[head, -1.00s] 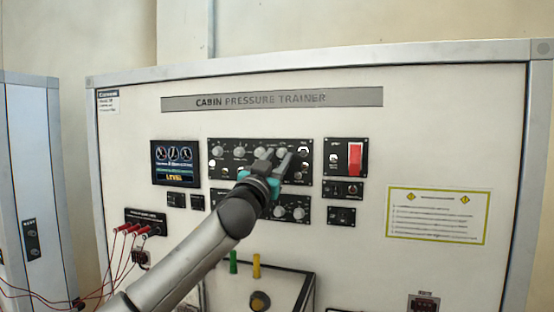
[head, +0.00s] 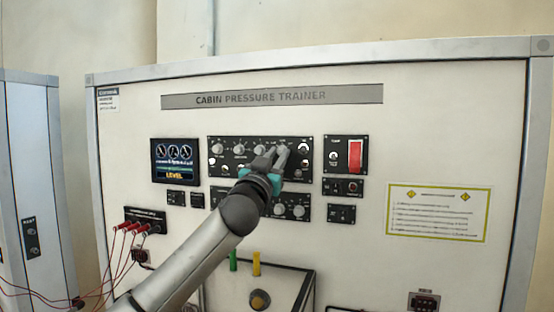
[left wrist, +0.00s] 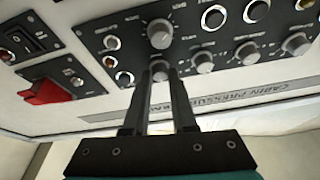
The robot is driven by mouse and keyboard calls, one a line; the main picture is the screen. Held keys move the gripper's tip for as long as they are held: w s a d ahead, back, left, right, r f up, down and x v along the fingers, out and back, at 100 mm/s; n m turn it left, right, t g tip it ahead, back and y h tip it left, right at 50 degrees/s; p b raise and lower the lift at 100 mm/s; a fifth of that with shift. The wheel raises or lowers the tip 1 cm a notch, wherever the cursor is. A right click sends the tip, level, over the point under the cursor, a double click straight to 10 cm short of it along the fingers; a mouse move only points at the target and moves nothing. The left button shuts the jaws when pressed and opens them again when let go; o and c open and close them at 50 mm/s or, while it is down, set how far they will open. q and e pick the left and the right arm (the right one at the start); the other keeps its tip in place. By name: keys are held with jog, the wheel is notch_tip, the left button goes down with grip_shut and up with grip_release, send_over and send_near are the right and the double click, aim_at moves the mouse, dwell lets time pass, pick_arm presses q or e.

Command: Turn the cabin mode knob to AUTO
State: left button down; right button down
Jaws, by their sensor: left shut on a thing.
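My left gripper (head: 281,153) reaches the upper black control panel (head: 225,173) in the head view. Its fingers are shut on a grey round knob at the right end of the panel's upper knob row. In the left wrist view, which looks upside down, this knob (left wrist: 158,68) shows between the fingertips (left wrist: 159,78). The fingers hide part of it, and its pointer and label cannot be read. I cannot confirm from lettering that it is the cabin mode knob. My right gripper is not in view.
Other grey knobs (left wrist: 202,61) sit close beside the held one, and a larger knob (left wrist: 160,33) is near the fingertips. A red switch cover (head: 355,156) is to the right. A display (head: 174,162) reading LEVEL is to the left. Red cables (head: 126,229) hang lower left.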

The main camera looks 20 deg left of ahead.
pick_arm(q)
jog(key=n+y+b, duration=0.1)
jog(key=n, duration=0.2)
jog(key=n+y+b, duration=0.2)
jog(key=n, duration=0.2)
jog(key=n+g+y+b, duration=0.1)
jog(key=n+y, duration=0.1)
jog(key=n, duration=0.1)
jog(key=shift+d, duration=0.35)
jog(key=shift+n+g+y, duration=0.4)
jog(key=shift+n+y, duration=0.1)
jog(key=shift+n, duration=1)
jog(key=shift+r+n, duration=0.1)
jog(key=shift+n, duration=0.2)
jog(key=c, duration=0.7)
grip_release()
jog(key=shift+s, duration=0.15)
